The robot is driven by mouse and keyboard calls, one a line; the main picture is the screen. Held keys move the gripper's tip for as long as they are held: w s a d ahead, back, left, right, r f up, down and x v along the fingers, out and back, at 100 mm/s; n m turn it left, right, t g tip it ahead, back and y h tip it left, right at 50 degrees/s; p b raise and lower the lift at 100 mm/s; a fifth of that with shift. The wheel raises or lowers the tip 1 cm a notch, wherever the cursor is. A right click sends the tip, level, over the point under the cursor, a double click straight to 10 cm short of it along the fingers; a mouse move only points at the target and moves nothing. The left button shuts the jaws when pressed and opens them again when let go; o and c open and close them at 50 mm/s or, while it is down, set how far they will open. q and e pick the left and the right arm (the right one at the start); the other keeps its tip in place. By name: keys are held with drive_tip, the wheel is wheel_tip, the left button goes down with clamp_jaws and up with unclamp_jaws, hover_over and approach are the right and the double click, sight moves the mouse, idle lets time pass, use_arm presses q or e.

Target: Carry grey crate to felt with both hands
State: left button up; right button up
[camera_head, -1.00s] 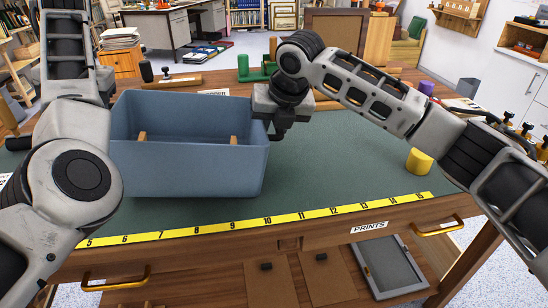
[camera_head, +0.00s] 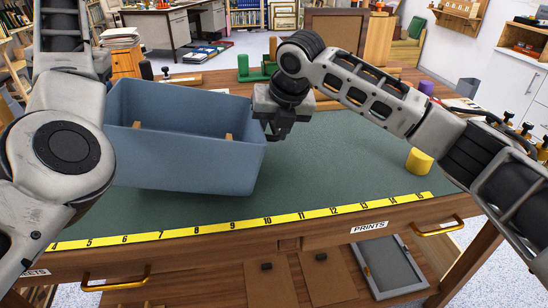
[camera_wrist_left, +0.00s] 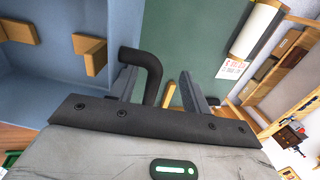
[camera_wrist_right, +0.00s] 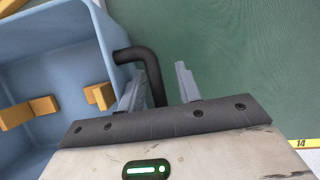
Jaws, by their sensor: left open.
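My left gripper (camera_wrist_left: 160,95) is hidden by my arm in the head view. In the left wrist view its jaws are open around a black bent handle (camera_wrist_left: 150,65) on the crate's side. My right gripper (camera_head: 278,130) is at the crate's right end. In the right wrist view its fingers stand apart, with the other black handle (camera_wrist_right: 150,65) between them, close to the left finger.
Wooden blocks (camera_wrist_right: 98,97) show inside the crate. A yellow cylinder (camera_head: 419,161) stands on the felt at the right. A yellow ruler strip (camera_head: 300,217) runs along the front edge. Green objects (camera_head: 252,68) stand at the back. The felt between crate and cylinder is clear.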

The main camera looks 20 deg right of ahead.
use_arm(q)
drive_tip(key=shift+d+f, duration=0.15)
drive_tip(key=shift+d, duration=0.45)
use_arm(e)
drive_tip(key=shift+s+a+r, duration=0.1)
drive_tip(key=shift+a+r, duration=0.2)
drive_tip(key=shift+a, duration=0.4)
drive_tip(key=shift+o, duration=0.7)
drive_tip(key=d+v, duration=0.1)
drive_tip(key=v, duration=0.6)
drive_tip(key=shift+r, duration=0.35)
drive_tip(key=shift+s, duration=0.1)
use_arm(q)
drive_tip(key=a+p, duration=0.2)
drive_tip(key=a, duration=0.4)
drive_tip(key=shift+w+a, duration=0.2)
use_arm(e)
drive_tip(key=shift+d+r, duration=0.25)
drive_tip(key=shift+r, duration=0.75)
